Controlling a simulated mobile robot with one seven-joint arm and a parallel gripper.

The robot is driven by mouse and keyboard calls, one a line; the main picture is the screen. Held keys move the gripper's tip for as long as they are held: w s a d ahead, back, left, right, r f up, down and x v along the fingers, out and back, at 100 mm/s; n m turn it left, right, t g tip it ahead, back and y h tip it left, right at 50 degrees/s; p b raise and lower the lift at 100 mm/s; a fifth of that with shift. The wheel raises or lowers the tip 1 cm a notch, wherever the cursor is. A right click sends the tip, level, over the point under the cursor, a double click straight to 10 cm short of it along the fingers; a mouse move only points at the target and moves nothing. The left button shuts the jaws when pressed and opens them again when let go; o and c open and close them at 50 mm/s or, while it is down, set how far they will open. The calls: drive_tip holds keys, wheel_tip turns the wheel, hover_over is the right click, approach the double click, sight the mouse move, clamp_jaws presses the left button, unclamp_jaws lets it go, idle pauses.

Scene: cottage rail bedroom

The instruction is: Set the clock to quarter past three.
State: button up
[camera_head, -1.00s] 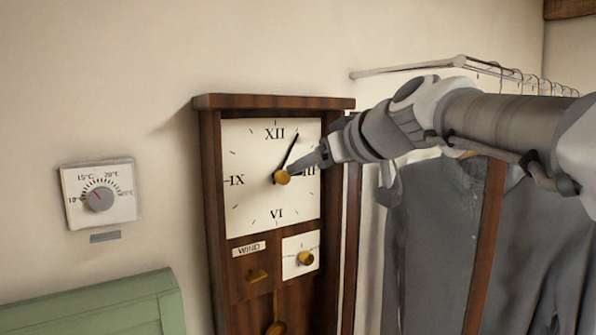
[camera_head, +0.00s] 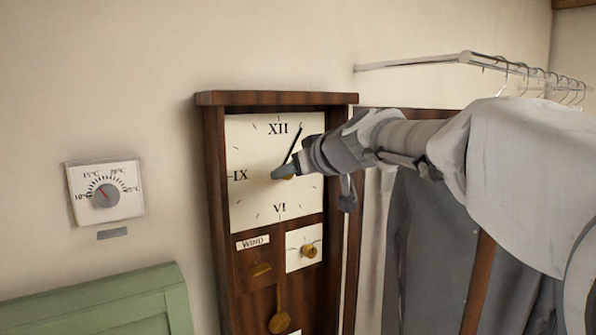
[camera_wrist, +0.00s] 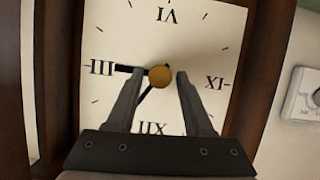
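The clock (camera_head: 214,190) is a tall wooden case on the wall with a square white dial (camera_head: 245,205). A brass knob (camera_wrist: 160,76) sits at the dial's centre. In the wrist view the dial is upside down. The thick hand (camera_wrist: 122,68) points at III, partly hidden by a finger. The thin long hand (camera_head: 297,141) points to about one o'clock. My gripper (camera_wrist: 158,75) is open, its fingers on either side of the central knob, with gaps visible. In the head view its tip (camera_head: 285,172) partly covers the knob, and III is hidden.
Below the dial are a WIND label (camera_head: 253,242), a brass key (camera_head: 260,269), a small panel with a brass knob (camera_head: 309,251) and a pendulum (camera_head: 279,322). A thermostat (camera_head: 105,194) is at left, green furniture (camera_head: 110,305) below it. Clothes (camera_head: 425,240) hang from a rail (camera_head: 410,63) at right.

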clamp_jaws()
drive_tip(key=shift+f+b, duration=0.1)
drive_tip(key=shift+b, duration=0.2)
drive_tip(key=shift+w+d+f+m+g+y+b, duration=0.1)
drive_tip(key=shift+m+g+y+b, duration=0.25)
drive_tip(key=shift+m+y+b, duration=0.75)
drive_tip(key=shift+w+d+m+g+y+b, duration=0.1)
drive_tip(key=shift+m+g+y+b, duration=0.35)
drive_tip(key=shift+m+b, duration=1.15)
drive_tip(key=shift+d+f+m+g+y+b, duration=0.1)
drive_tip(key=shift+m+g+y+b, duration=0.2)
drive_tip(key=shift+m+y+b, duration=0.8)
drive_tip(key=shift+r+m+b, duration=0.1)
drive_tip(key=shift+m+b, duration=0.2)
drive_tip(key=shift+b, duration=0.05)
drive_tip(key=shift+o, duration=1.6)
unclamp_jaws()
